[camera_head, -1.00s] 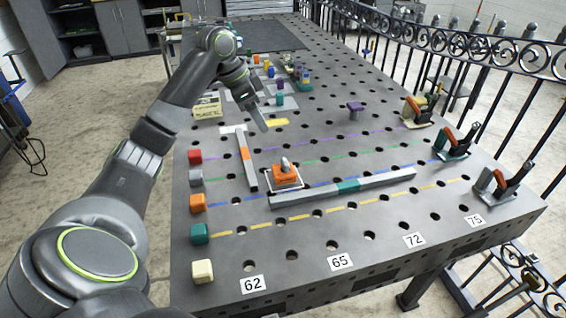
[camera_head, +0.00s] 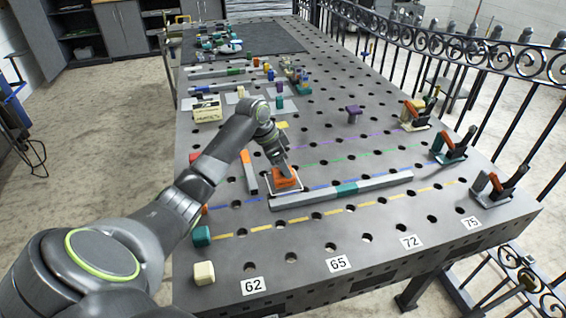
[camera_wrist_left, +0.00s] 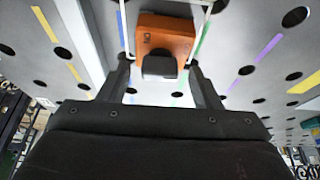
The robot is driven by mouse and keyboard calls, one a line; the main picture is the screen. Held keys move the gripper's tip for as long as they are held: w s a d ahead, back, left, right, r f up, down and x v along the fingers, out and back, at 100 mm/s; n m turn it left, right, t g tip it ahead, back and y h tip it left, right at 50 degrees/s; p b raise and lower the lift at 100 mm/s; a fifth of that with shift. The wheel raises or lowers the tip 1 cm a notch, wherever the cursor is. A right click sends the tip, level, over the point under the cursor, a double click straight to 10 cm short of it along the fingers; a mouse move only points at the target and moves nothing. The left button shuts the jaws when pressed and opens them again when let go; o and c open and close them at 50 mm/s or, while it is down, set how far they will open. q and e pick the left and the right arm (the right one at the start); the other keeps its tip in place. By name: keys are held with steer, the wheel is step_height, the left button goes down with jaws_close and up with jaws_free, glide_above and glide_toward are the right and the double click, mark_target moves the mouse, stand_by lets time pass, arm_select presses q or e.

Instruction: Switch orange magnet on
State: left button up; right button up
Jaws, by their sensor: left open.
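The orange magnet (camera_head: 287,181) sits on the metal table inside a thin white outline, beside a long grey bar with a teal band (camera_head: 346,188). In the left wrist view the orange magnet (camera_wrist_left: 165,37) shows at the top centre, with a dark grey knob (camera_wrist_left: 160,66) on its near side. My left gripper (camera_head: 282,168) is just above the magnet. In the left wrist view its two fingers (camera_wrist_left: 160,76) are apart, one on each side of the knob, with no clear contact. My right gripper is not seen.
A grey bar with an orange band (camera_head: 247,172) lies left of the magnet. Coloured blocks, including a teal one (camera_head: 201,235) and a cream one (camera_head: 204,273), line the left edge. Toggle clamps (camera_head: 455,146) stand along the right edge. The front strip is mostly clear.

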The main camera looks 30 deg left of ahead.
arm_select(q)
steer(key=shift+f, duration=0.2)
steer(key=c, duration=1)
steer(key=shift+d+r+p, duration=0.1)
steer(key=shift+r+p, duration=0.1)
steer(key=shift+p, duration=0.4)
steer(key=n+y+p, duration=0.1)
steer(key=n+p, duration=0.2)
steer(key=p, duration=0.1)
steer(key=n+y+p, duration=0.1)
steer(key=n+p, duration=0.2)
steer(key=p, duration=0.2)
steer(key=n+t+y+p, duration=0.1)
steer(key=n+p, duration=0.3)
steer(key=p, duration=0.1)
steer(key=shift+d+r+y, duration=0.15)
steer(key=shift+d+y, duration=0.1)
steer(key=shift+y, duration=0.15)
steer(key=n+y+p, duration=0.1)
steer(key=n+p, duration=0.1)
steer(key=n, duration=0.1)
steer(key=shift+w+d+n+p, duration=0.1)
steer(key=shift+n+p, duration=0.2)
steer(key=shift+p, duration=0.05)
steer(key=n+g+y+p, duration=0.1)
steer(key=n, duration=0.2)
steer(key=shift+f, duration=0.2)
steer(key=shift+n, duration=0.3)
